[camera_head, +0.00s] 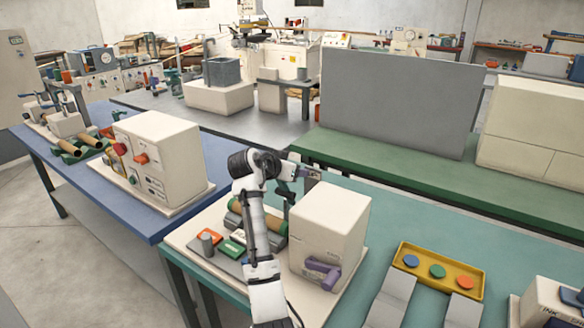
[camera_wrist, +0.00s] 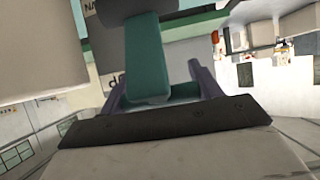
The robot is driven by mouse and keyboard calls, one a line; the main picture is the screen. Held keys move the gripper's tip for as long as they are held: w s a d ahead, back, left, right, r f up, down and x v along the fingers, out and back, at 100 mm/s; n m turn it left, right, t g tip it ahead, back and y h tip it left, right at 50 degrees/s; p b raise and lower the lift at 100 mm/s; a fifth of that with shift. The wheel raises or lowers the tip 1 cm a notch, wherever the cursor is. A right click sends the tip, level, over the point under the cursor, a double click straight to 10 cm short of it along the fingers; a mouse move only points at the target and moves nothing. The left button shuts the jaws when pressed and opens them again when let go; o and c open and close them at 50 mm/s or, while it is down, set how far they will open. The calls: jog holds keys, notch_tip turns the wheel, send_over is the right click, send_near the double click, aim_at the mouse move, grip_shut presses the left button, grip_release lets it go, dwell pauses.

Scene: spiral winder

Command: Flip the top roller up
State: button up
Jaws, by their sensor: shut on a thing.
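The spiral winder stands on the teal table, with a cream housing (camera_head: 330,222) and a purple crank (camera_head: 322,272). A tan tube (camera_head: 243,212) lies by dark rollers (camera_head: 234,220) left of the housing, partly behind my arm. My gripper (camera_head: 288,180) is at the housing's upper left, above the tube. In the wrist view my gripper (camera_wrist: 160,88) is shut on a teal bar (camera_wrist: 147,60), which runs up between the fingers to a dark grey part. I cannot tell the top roller apart from that dark part, and my arm hides much of the area.
A yellow tray (camera_head: 437,270) with coloured discs sits to the right on the teal table. Red and green buttons (camera_head: 232,245) are at the winder's front left. A cream control box (camera_head: 158,158) stands on the blue table at left. A grey panel (camera_head: 400,100) stands behind.

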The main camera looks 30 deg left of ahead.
jog(key=shift+w+d+f+g, duration=0.1)
jog(key=shift+w+f+g, duration=0.2)
jog(key=shift+f+g, duration=0.15)
jog(key=shift+f, duration=0.15)
dwell(0.8)
jog(key=o, duration=1.4)
jog(key=shift+p, duration=0.3)
jog(key=shift+s+r+p, duration=0.55)
jog(key=shift+r+p, duration=0.15)
jog(key=shift+r, duration=0.6)
jog(key=shift+s+r+p, duration=0.55)
jog(key=shift+r+p, duration=0.1)
jog(key=shift+r, duration=0.65)
jog(key=shift+s+r+p, duration=0.55)
jog(key=shift+r+p, duration=0.15)
jog(key=shift+r, duration=0.6)
jog(key=shift+s+r, duration=0.55)
jog(key=shift+r, duration=0.65)
jog(key=shift+s+r, duration=0.55)
jog(key=shift+r, duration=0.6)
jog(key=shift+s+r, duration=0.55)
jog(key=shift+r, duration=0.65)
